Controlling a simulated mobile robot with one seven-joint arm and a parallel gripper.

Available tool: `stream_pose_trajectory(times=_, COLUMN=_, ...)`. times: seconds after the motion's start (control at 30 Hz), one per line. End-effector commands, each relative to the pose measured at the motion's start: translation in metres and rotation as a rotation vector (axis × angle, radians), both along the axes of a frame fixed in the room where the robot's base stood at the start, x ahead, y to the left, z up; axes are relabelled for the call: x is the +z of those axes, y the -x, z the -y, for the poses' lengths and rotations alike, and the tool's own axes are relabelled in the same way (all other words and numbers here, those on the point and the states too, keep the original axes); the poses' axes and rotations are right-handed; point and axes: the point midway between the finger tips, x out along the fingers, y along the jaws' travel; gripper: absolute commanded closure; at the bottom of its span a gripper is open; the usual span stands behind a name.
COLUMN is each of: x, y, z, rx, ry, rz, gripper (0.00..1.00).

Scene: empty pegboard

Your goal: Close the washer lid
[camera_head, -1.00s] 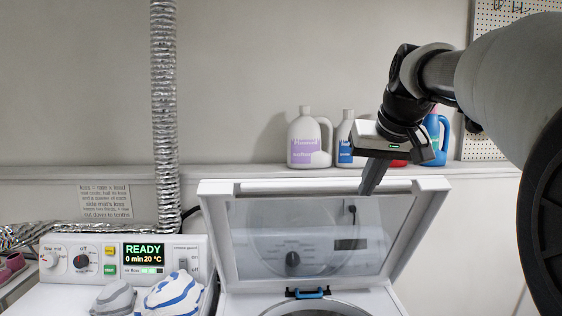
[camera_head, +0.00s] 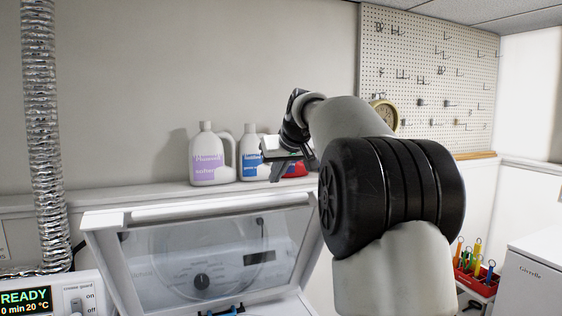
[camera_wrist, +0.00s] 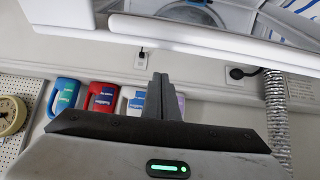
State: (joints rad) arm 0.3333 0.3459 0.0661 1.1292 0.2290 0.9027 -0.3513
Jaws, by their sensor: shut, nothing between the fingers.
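The washer lid (camera_head: 138,213) stands raised and tilted back, with a white frame and a clear window (camera_head: 195,262). Its edge also crosses the top of the wrist view (camera_wrist: 200,40). My gripper (camera_head: 277,176) is in front of the shelf bottles, just above the top right of the lid in the head view. In the wrist view its fingers (camera_wrist: 160,84) are together with nothing between them, and a gap shows between them and the lid edge. The washer drum opening is mostly below the head view.
A purple-labelled bottle (camera_head: 207,160), a blue-labelled bottle (camera_head: 249,158) and a red one (camera_head: 295,168) stand on the shelf behind. A foil duct (camera_head: 44,130) rises at left. A pegboard (camera_head: 430,80), clock (camera_head: 385,115) and red tool caddy (camera_head: 474,277) are at right.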

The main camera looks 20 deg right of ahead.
Motion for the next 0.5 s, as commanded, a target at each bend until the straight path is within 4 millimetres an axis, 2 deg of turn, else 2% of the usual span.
stream_pose_trajectory(times=0.03, x=-0.002, y=0.012, z=0.001, rx=-0.003, ry=0.001, rz=0.003, gripper=1.0)
stream_pose_trajectory(times=0.2, x=-0.01, y=0.03, z=0.001, rx=-0.003, ry=0.001, rz=0.002, gripper=1.0)
stream_pose_trajectory(times=0.5, x=-0.013, y=0.037, z=0.001, rx=-0.003, ry=0.001, rz=0.003, gripper=1.0)
